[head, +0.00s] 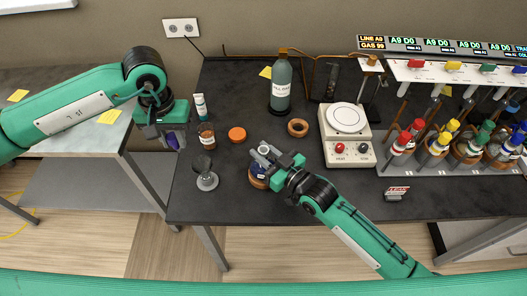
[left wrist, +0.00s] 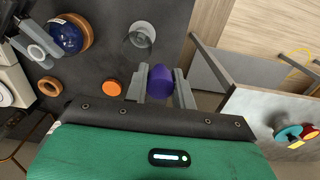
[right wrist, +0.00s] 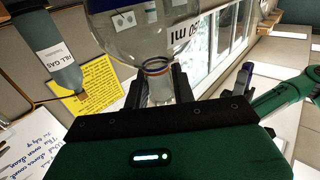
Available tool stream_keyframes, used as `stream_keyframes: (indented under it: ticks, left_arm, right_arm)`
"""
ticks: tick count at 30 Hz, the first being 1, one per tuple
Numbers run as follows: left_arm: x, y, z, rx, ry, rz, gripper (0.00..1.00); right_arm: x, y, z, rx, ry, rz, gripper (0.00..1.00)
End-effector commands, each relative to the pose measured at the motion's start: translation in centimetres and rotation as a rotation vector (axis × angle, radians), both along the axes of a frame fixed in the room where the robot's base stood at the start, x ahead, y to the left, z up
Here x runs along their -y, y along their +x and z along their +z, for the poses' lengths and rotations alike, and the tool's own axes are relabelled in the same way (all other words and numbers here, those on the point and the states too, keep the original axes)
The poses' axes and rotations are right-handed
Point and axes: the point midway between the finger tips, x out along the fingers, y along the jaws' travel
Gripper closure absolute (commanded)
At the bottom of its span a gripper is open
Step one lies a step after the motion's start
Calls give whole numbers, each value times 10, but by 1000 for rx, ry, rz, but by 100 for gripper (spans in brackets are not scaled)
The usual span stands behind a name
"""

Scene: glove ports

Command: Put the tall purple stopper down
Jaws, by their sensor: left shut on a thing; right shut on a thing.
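The purple stopper (head: 173,141) is in my left gripper (head: 166,139), which is shut on it and held up near the left edge of the dark bench (head: 230,205). In the left wrist view the purple stopper (left wrist: 161,88) sits between the two grey fingers (left wrist: 161,90). A round glass flask (head: 258,172) with a blue label stands on the bench in a cork ring. My right gripper (head: 270,157) is shut on its neck. In the right wrist view the flask neck (right wrist: 158,80) shows between the fingers, with the clear body (right wrist: 140,30) beyond.
On the bench near the left gripper are a grey stand (head: 206,178), a brown jar (head: 207,138), a white tube (head: 200,106) and an orange disc (head: 237,134). A bottle (head: 281,85), an empty cork ring (head: 298,128) and a hotplate (head: 346,135) stand further right. The front-middle is bare.

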Motion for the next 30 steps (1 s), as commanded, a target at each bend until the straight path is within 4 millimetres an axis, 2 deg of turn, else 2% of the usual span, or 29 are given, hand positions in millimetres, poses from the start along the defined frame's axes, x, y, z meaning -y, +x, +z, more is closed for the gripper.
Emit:
stream_keyframes:
  ticks: [15,19,23,30]
  left_arm:
    - [0,0,0,0,0,0,95]
    - [4,7,-2,0,-1,4,95]
    - [18,30,-7,-1,-1,19,95]
    - [61,96,-26,-2,0,68,95]
  right_arm:
    - [0,0,0,0,0,0,100]
    - [0,0,0,0,0,0,100]
    - [0,0,0,0,0,0,100]
    - [0,0,0,0,0,0,100]
